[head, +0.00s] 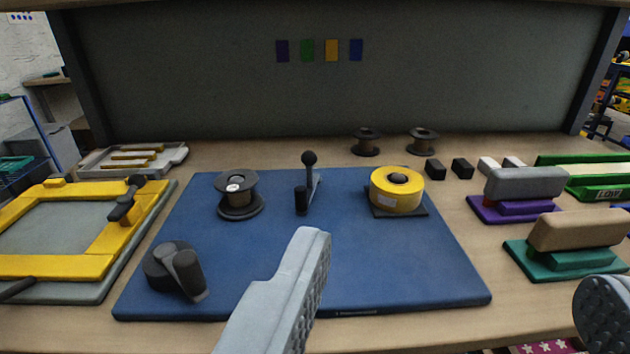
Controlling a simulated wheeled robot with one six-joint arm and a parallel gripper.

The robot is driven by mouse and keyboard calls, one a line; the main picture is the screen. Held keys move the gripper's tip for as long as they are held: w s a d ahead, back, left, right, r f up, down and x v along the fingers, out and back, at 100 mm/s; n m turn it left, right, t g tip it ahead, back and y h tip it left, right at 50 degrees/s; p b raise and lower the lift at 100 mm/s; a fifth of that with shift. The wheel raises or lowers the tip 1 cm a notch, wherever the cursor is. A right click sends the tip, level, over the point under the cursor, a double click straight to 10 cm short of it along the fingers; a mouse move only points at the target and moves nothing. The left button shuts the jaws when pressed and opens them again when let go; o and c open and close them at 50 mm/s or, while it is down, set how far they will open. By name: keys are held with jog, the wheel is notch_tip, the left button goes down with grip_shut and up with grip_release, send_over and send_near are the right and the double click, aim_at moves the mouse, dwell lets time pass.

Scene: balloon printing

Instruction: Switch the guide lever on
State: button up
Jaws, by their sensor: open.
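A small lever with a black ball knob (309,158) stands near the back middle of the blue board (370,265). Its stem rises almost upright from a slim metal piece, with a short black post (301,200) at its left front. I cannot tell from its pose whether it is on or off. My gripper (455,262) is open and empty, its two grey fingers wide apart in the foreground. The left finger reaches over the front of the board, below the lever and apart from it. The right finger is at the right edge.
On the board are a dark spool (238,196), a yellow roll (397,191) and a dark grey rotary handle (175,271). A yellow frame (55,267) with a black clamp is at left. Purple-based (513,211) and green-based (565,258) blocks stand at right. The board's middle is clear.

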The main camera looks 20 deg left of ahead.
jog(key=w+g, duration=0.1)
jog(key=w, duration=0.1)
jog(key=w+g, duration=0.1)
jog(key=w, duration=0.2)
jog(key=shift+w+d+f, duration=0.1)
jog(key=shift+d+f, duration=0.05)
grip_shut()
jog(key=w+a+f+n+g+y, duration=0.1)
jog(key=w+f+n+g+y, duration=0.2)
jog(key=w+g, duration=0.4)
jog(key=w+f+n+g+y, duration=0.3)
jog(key=w+g, duration=0.4)
jog(key=w, duration=1.2)
jog(key=shift+w+a+f+n+y, duration=0.3)
jog(key=shift+w+a+n+y, duration=0.1)
jog(key=shift+n+y, duration=0.3)
